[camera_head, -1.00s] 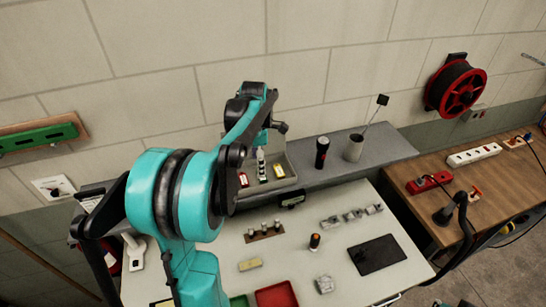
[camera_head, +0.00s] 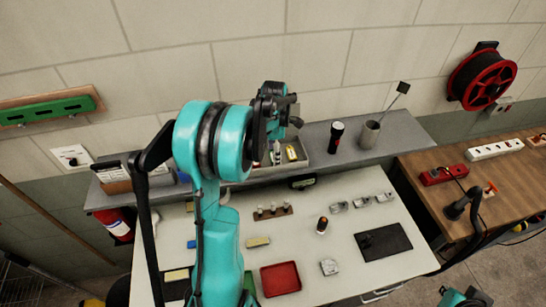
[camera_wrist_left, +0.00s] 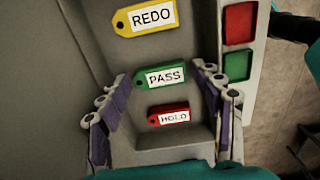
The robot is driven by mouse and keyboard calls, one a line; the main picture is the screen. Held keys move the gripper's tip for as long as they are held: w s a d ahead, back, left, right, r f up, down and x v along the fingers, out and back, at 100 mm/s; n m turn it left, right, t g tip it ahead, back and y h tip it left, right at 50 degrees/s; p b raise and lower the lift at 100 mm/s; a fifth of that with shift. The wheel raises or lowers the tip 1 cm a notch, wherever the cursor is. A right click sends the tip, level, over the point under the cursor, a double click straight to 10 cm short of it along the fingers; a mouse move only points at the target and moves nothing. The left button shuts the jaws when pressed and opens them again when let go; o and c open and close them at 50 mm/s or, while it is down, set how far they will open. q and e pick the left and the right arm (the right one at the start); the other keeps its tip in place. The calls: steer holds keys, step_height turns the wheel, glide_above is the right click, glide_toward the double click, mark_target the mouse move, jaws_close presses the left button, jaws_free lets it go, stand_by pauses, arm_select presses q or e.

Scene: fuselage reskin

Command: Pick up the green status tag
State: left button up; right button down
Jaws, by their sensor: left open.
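The green tag (camera_wrist_left: 165,76), marked PASS, lies in a grey tray (camera_wrist_left: 88,45) in the left wrist view, between a yellow REDO tag (camera_wrist_left: 145,17) and a red HOLD tag (camera_wrist_left: 168,115). My left gripper (camera_wrist_left: 162,105) is open, with one finger on each side of the tags and nothing between them. Contact with the tray cannot be told. In the head view my left arm reaches over the tray (camera_head: 306,160) on the back shelf and hides part of it, including the left fingertips. My right gripper (camera_head: 462,297) shows only partly at the bottom right edge.
A black flashlight (camera_head: 337,136) and a grey cup (camera_head: 370,133) stand right of the tray. The white table (camera_head: 330,290) holds a red bin (camera_head: 281,278), a dark pad (camera_head: 384,241) and small parts. A red reel (camera_head: 482,77) hangs on the wall.

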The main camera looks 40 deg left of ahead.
arm_select(q)
steer(key=shift+w, duration=0.15)
steer(key=c, duration=0.6)
steer(key=shift+c, duration=0.2)
